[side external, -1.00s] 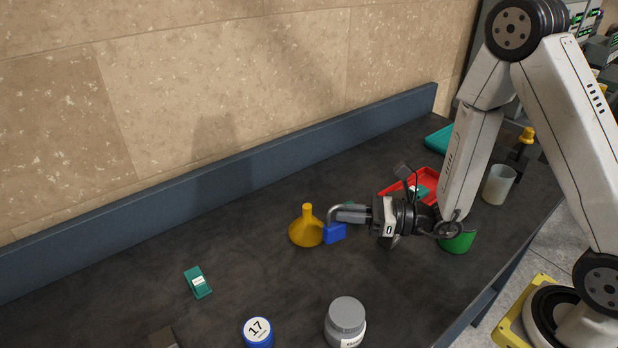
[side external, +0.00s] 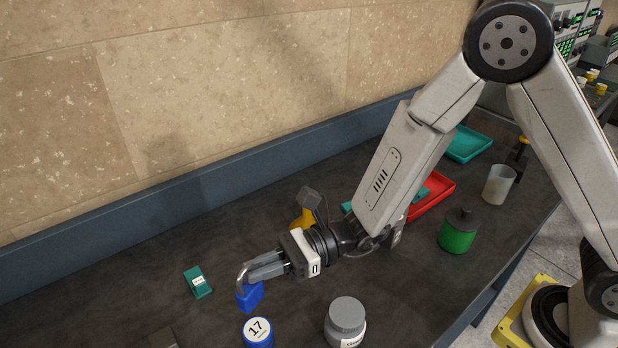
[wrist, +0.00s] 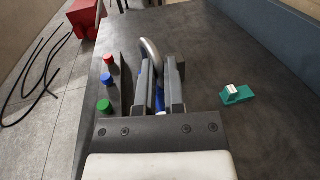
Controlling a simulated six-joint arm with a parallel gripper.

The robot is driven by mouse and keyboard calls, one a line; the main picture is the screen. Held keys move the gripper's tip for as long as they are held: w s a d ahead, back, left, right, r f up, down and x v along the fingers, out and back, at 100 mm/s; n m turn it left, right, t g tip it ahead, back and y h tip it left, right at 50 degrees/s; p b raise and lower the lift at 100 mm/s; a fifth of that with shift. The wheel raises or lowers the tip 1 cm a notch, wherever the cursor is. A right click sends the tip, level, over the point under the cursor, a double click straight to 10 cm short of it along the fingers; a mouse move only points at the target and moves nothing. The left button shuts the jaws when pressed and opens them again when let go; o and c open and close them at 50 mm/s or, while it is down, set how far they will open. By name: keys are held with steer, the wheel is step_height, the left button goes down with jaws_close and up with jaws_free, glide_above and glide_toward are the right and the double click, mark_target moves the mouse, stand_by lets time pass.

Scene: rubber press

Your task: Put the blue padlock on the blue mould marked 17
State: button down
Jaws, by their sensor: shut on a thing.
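The blue padlock (side external: 250,296) hangs from my gripper (side external: 262,270), which is shut on it near its metal shackle. In the side view it is just above and behind the blue mould marked 17 (side external: 258,331), apart from it as far as I can tell. The mould is a short round blue thing with a white top label, at the bottom edge of the side view. In the wrist view my gripper (wrist: 160,88) has the grey shackle (wrist: 151,58) between its fingers. The padlock's body is mostly hidden there.
A grey-lidded jar (side external: 346,322) stands right of the mould. A teal block with a white label (side external: 198,282) lies to the left. A yellow funnel (side external: 303,218) is partly hidden behind my wrist. A green container (side external: 458,232) and a red tray (side external: 432,196) are further right.

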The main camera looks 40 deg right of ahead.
mark_target(262, 288)
steer(key=shift+a+f, duration=0.1)
steer(key=shift+a, duration=0.05)
steer(key=shift+f, duration=2.15)
steer(key=shift+f, duration=0.1)
steer(key=shift+f, duration=1.65)
steer(key=shift+f, duration=0.15)
steer(key=c, duration=0.7)
jaws_free()
